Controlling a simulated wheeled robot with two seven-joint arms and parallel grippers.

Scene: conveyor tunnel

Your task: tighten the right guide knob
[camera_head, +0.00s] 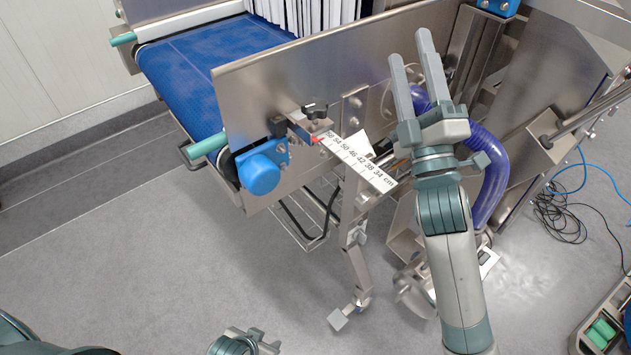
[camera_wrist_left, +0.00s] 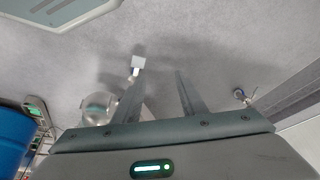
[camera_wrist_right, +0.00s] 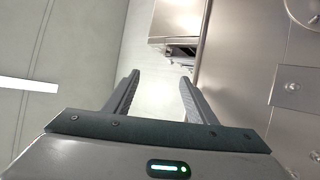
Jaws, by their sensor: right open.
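A small black guide knob (camera_head: 315,110) sits on a bracket at the near side of the conveyor, just above the scale's upper end. The white scale (camera_head: 358,160) has a red pointer (camera_head: 318,139) near that end. My right gripper (camera_head: 411,45) is open and empty, raised in front of the steel side plate, right of and apart from the knob. Its parted fingers also show in the right wrist view (camera_wrist_right: 160,76), with nothing between them. My left gripper (camera_head: 262,342) is low at the bottom edge, partly cut off; the left wrist view shows its fingers (camera_wrist_left: 158,80) parted and empty over the floor.
A blue conveyor belt (camera_head: 215,70) runs at upper left, with a steel side plate (camera_head: 290,75) beside it. A blue round motor cap (camera_head: 259,174) juts out below the knob. A purple hose (camera_head: 492,175) curves behind my right arm.

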